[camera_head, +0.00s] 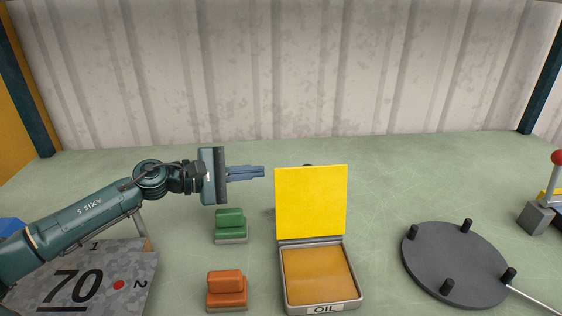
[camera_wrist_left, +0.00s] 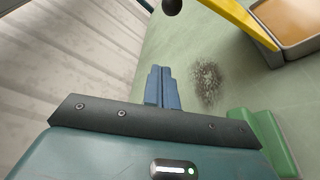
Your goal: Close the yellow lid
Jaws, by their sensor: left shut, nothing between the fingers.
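The yellow lid (camera_head: 311,201) stands open and upright at the back edge of the oil box (camera_head: 284,292). The box holds an amber surface and has an "OIL" label on its front. My left gripper (camera_head: 263,172) is shut and empty, to the left of the lid's upper part and apart from it. In the left wrist view the shut blue fingers (camera_wrist_left: 162,72) point toward the area beside the lid (camera_wrist_left: 236,22), seen nearly edge-on with a dark round knob at its end. The box (camera_wrist_left: 299,48) shows at the upper right there. My right gripper is not in view.
A green block (camera_head: 230,222) and an orange block (camera_head: 227,286) stand left of the box. A dark round plate with pegs (camera_head: 455,265) lies to the right. A red-knobbed lever (camera_head: 546,195) stands at the far right. A panel marked 70 (camera_head: 85,284) is at the left front.

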